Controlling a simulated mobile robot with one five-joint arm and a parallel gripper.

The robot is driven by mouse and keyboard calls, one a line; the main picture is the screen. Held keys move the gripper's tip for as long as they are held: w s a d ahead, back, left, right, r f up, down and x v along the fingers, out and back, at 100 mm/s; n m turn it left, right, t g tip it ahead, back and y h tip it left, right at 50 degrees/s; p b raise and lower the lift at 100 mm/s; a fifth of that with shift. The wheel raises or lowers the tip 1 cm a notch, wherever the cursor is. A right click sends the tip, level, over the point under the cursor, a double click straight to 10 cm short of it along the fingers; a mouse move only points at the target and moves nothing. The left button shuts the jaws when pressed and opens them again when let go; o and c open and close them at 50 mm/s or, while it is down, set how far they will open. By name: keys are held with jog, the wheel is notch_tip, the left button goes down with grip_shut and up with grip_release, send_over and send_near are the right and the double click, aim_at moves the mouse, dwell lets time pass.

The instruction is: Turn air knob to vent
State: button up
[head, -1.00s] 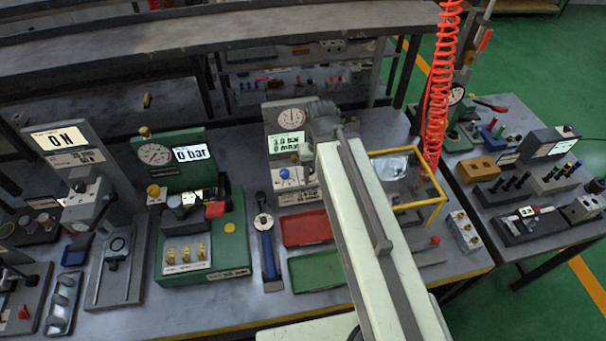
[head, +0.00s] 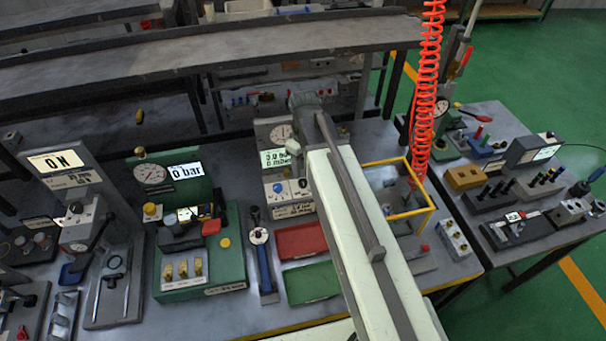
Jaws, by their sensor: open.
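A grey test unit (head: 262,133) stands at the middle back of the bench, with a round gauge and a lit green display (head: 272,158). Its lower white panel carries a blue knob (head: 277,187). I cannot read the labels or tell for sure which knob is the air knob or where it points. My pale arm crosses from the bottom right to this unit. My gripper (head: 293,149) is at its far end, mostly hidden by the arm, beside the display and above the panel. The jaws are open and hold nothing that I can see.
A red tray (head: 300,240) and a green tray (head: 312,282) lie in front of the unit. A blue-handled tool (head: 264,262) and a green gauge block (head: 225,255) stand to the left. A yellow frame (head: 408,214) and a red coiled hose (head: 427,80) are to the right.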

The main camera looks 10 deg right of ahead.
aim_at(303, 181)
jog(key=shift+w+a+r+n, duration=0.1)
jog(key=shift+w+r+n, duration=0.2)
jog(key=shift+w+n, duration=0.15)
jog(key=shift+s+f, duration=0.1)
notch_tip(303, 181, down, 8)
jog(key=b, duration=0.8)
jog(key=shift+c, duration=0.3)
